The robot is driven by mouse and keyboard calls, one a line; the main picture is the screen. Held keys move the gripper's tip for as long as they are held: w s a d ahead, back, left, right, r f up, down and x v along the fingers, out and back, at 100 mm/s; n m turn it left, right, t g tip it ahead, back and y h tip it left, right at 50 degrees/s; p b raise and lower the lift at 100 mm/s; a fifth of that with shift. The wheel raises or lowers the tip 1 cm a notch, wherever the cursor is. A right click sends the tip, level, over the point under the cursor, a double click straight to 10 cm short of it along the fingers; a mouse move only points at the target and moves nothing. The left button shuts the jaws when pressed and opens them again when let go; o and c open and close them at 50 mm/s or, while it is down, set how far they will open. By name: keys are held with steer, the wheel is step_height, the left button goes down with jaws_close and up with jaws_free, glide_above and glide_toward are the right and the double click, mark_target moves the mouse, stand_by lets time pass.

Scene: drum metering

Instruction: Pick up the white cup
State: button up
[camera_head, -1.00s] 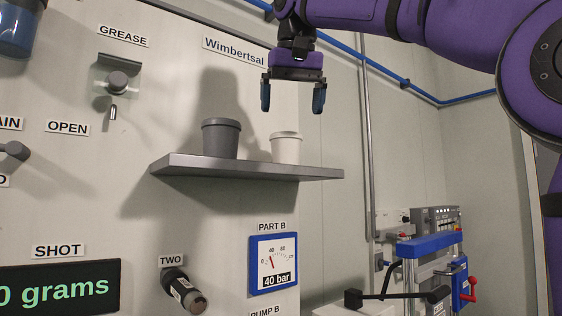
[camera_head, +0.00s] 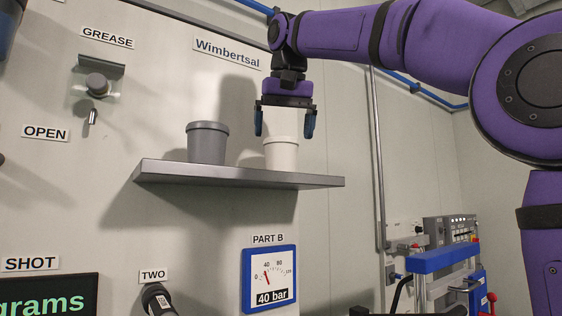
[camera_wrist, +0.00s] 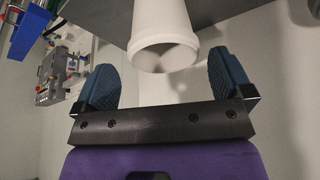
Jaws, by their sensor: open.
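The white cup (camera_head: 281,154) stands upright on the right part of the grey wall shelf (camera_head: 230,179). My gripper (camera_head: 285,130) is open and points down, its two blue-padded fingers just above and at either side of the cup's rim in the head view. In the wrist view the white cup (camera_wrist: 165,35) shows at the top centre, its rim towards the fingers. The gripper (camera_wrist: 168,75) holds nothing there, and the fingertips lie near the rim level. I cannot tell whether either finger touches the cup.
A grey cup (camera_head: 207,144) stands on the shelf to the left of the white cup. The wall behind carries a grease valve (camera_head: 97,84) and a Part B gauge (camera_head: 269,279). A vertical pipe (camera_head: 377,170) runs right of the shelf.

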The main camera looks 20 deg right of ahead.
mark_target(280, 150)
steer(key=shift+a+x, duration=0.2)
steer(key=shift+x, duration=2.35)
steer(key=c, duration=1)
steer(key=shift+r, duration=0.15)
